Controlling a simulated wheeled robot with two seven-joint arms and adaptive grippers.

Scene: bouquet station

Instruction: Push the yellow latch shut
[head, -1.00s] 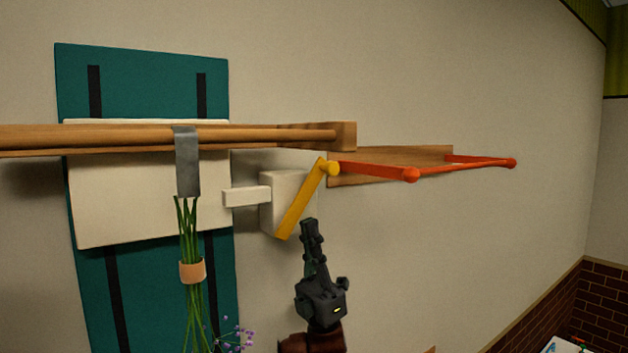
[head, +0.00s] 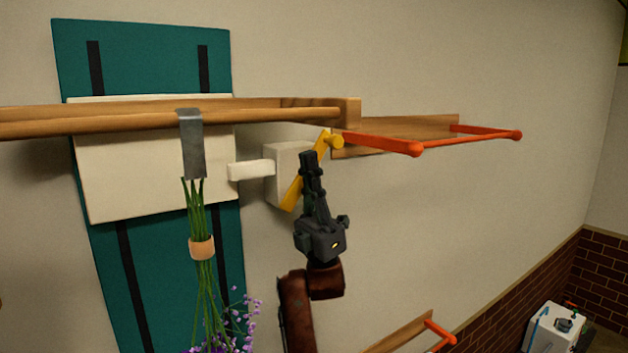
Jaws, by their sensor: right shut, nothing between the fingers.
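The yellow latch (head: 292,192) is a slanted bar on a white block (head: 279,165), below the end of the wooden rail. Its upper end is at a round yellow knob (head: 336,141) and its lower end points down to the left. My right gripper (head: 309,155) is shut and empty, pointing up. In the picture its fingertips overlap the middle of the latch and hide part of it. I cannot tell whether they touch it. My left gripper is not in view.
A wooden rail (head: 130,123) runs above, with a metal clip (head: 192,145) holding a bunch of stems with purple flowers (head: 202,248). An orange bar (head: 383,143) juts out to the right. A teal board (head: 140,60) is behind. The wall below right is mostly clear.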

